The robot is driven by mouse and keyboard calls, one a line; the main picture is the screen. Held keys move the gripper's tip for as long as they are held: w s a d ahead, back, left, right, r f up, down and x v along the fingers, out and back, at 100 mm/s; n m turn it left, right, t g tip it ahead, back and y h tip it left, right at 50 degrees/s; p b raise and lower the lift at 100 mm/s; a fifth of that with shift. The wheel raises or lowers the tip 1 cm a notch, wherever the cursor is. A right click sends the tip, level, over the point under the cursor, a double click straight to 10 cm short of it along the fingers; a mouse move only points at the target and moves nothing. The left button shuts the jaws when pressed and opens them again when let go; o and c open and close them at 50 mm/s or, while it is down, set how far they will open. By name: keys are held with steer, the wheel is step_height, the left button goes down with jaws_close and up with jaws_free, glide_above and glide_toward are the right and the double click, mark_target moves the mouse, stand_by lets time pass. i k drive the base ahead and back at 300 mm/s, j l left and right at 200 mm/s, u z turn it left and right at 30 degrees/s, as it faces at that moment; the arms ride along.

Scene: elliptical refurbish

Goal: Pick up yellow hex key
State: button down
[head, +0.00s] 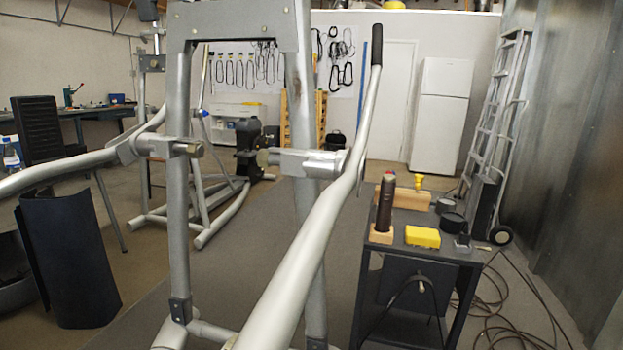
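A small yellow-handled item (419,181) stands upright at a wooden block on the black cart at the right. It may be the yellow hex key, but it is too small to tell. A yellow box-like object (422,236) lies on the near part of the cart top. My gripper is not in view, and nothing held shows.
The silver elliptical frame (303,243) fills the foreground, its long handle bar slanting up to the right. The black cart (452,248) also bears a dark cylinder (385,203) on a wooden block. Cables (520,300) lie on the floor right of it.

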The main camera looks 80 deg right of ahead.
mark_target(419, 179)
steer(key=z, duration=2.95)
steer(key=i+l, duration=0.1)
steer(key=i, duration=0.3)
steer(key=i+l+u, duration=0.1)
steer(key=i, duration=0.35)
steer(key=i+l, duration=0.15)
steer(key=i, duration=0.25)
